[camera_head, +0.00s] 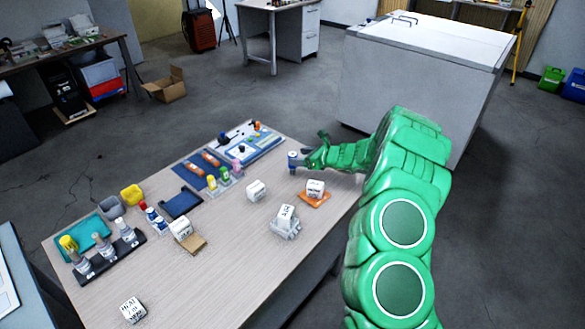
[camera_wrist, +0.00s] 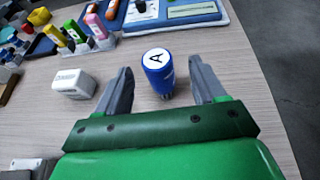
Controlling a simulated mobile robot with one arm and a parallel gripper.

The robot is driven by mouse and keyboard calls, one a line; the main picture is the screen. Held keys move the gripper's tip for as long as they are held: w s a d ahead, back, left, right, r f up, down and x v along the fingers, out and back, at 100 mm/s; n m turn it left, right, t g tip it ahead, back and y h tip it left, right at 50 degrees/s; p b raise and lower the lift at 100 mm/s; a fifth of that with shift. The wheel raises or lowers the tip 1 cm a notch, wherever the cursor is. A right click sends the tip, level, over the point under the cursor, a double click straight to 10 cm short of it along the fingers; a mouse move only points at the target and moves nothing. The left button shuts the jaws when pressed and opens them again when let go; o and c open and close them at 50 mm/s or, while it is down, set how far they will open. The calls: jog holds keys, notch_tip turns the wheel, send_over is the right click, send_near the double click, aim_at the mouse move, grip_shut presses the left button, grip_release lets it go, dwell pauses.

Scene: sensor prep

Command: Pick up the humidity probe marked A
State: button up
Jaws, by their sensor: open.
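The humidity probe marked A (camera_wrist: 158,72) is a blue cylinder with a white top that bears a black letter A. It stands upright on the table in the wrist view, with a darker lower end. In the head view the probe (camera_head: 293,160) stands near the table's far right edge, beside my gripper's tip. My gripper (camera_wrist: 160,86) is open, with one grey finger on each side of the probe. Gaps show between the probe and both fingers. In the head view my gripper (camera_head: 305,158) reaches in from the right, partly hidden by its own arm.
A white cube (camera_wrist: 74,83) lies left of my gripper; it also shows in the head view (camera_head: 256,190). A blue-grey board (camera_head: 262,149) lies behind the probe. A marked block on an orange base (camera_head: 314,199) stands nearer the front. Bare table (camera_wrist: 222,45) lies to the right.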

aim_at(289, 156)
jog(key=x, duration=0.5)
jog(key=shift+s+a+f, duration=0.15)
jog(key=shift+a+f, duration=0.05)
jog(key=shift+w+a+f, duration=0.1)
jog(key=shift+w+a, duration=0.2)
jog(key=shift+w, duration=0.05)
jog(key=c, duration=1.1)
